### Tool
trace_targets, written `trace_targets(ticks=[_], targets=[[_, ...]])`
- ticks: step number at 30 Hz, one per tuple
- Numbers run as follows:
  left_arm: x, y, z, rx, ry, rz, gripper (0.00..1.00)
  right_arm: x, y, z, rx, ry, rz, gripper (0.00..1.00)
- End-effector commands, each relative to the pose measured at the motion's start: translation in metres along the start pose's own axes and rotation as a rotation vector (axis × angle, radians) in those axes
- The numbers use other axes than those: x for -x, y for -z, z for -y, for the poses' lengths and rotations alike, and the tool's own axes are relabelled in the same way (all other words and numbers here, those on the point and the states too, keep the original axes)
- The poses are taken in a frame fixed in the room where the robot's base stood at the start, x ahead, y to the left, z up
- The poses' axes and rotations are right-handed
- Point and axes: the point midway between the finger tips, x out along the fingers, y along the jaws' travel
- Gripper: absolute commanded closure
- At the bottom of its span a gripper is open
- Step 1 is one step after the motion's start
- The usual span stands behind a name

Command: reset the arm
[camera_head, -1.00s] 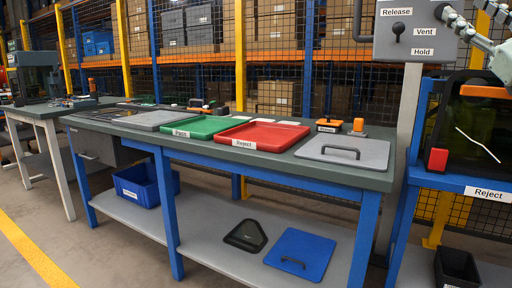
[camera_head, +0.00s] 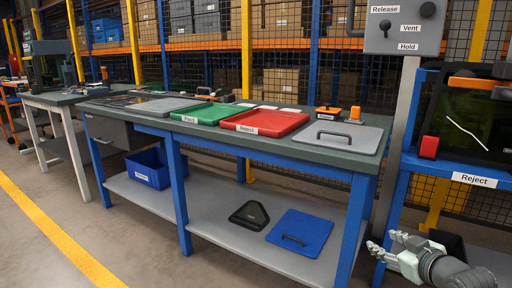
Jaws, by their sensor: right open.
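My right gripper (camera_head: 383,244) is low at the right, its fingers pointing left and spread apart with nothing between them. It is in front of the blue bench frame, below the Reject label (camera_head: 474,180) and clear of the bench tops. The grey arm link behind it runs off the bottom right edge. The grey control panel (camera_head: 405,45), with Release, Vent and Hold labels and dark knobs, is far above it, and nothing touches it. My left gripper is not in view.
The long workbench (camera_head: 325,155) carries a green tray (camera_head: 208,114), a red tray (camera_head: 268,122) and a grey lidded plate (camera_head: 340,137). A dark bin (camera_head: 446,240) is just behind my right gripper. Open floor lies at the front left.

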Motion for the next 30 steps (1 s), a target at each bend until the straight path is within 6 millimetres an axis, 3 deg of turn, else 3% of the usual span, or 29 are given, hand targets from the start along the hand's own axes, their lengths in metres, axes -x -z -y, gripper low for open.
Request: trace_targets(ticks=[1, 3, 5, 9, 12, 15, 21, 30], targets=[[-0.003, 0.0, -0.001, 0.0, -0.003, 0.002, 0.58, 0.003, -0.036, 0.022, -0.022, 0.017, 0.084, 0.51], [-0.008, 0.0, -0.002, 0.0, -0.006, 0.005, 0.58, 0.011, -0.083, 0.049, -0.045, 0.029, 0.196, 0.51], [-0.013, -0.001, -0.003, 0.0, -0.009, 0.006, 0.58, 0.022, -0.122, 0.071, -0.065, 0.037, 0.293, 0.51], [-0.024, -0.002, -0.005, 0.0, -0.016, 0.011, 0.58, 0.063, -0.206, 0.121, -0.111, 0.043, 0.522, 0.51], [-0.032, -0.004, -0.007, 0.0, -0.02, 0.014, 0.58, 0.099, -0.255, 0.152, -0.138, 0.039, 0.671, 0.51], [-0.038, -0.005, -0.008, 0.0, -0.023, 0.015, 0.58, 0.132, -0.289, 0.174, -0.158, 0.03, 0.788, 0.51], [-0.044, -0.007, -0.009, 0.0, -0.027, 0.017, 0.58, 0.166, -0.318, 0.194, -0.174, 0.014, 0.902, 0.51], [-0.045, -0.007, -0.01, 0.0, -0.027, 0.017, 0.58, 0.169, -0.321, 0.195, -0.174, 0.013, 0.911, 0.51]])
